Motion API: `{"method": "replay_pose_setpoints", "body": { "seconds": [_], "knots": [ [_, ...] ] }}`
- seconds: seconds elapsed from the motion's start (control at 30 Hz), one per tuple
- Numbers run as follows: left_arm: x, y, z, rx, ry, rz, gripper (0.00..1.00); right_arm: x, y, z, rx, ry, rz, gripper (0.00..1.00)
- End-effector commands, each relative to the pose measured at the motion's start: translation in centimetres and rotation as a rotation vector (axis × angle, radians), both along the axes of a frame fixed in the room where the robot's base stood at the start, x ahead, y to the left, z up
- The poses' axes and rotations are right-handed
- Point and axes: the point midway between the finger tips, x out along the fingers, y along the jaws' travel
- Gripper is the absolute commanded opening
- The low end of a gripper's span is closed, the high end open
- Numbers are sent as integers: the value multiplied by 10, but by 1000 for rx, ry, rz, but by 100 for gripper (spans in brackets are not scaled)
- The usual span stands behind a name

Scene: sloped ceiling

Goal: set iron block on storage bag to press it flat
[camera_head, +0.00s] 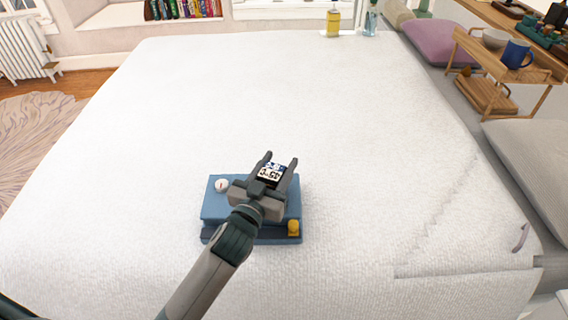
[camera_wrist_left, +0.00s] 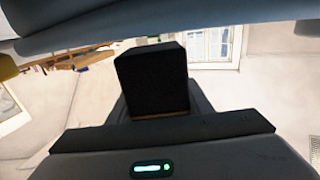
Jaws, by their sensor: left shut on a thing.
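The storage bag (camera_head: 213,208) is a blue, box-like bundle on the white bed, with a round white cap on its left and a yellow knob at its front right. It also shows as a blue band in the left wrist view (camera_wrist_left: 200,18). My left gripper (camera_head: 281,158) is over the bag and shut on the iron block (camera_head: 270,173), a small dark block with a white printed label. The block shows as a black box in the left wrist view (camera_wrist_left: 150,78), close to the bag. I cannot tell whether they touch. My right gripper is not in view.
A wooden tray stand (camera_head: 500,68) with a blue mug (camera_head: 517,53) and pillows (camera_head: 535,165) line the right side.

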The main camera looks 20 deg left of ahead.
Motion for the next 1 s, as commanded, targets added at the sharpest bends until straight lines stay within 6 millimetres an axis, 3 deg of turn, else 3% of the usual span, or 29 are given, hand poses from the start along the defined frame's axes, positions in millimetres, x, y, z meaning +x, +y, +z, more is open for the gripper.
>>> {"method": "replay_pose_setpoints", "body": {
  "seconds": [0.1,0.2,1.0],
  "knots": [
    [0,0,2,0,-4,0,0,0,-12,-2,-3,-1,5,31],
    [0,0,2,0,-4,0,0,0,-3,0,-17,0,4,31],
    [0,0,-10,0,-4,0,0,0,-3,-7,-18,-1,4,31]
  ]
}}
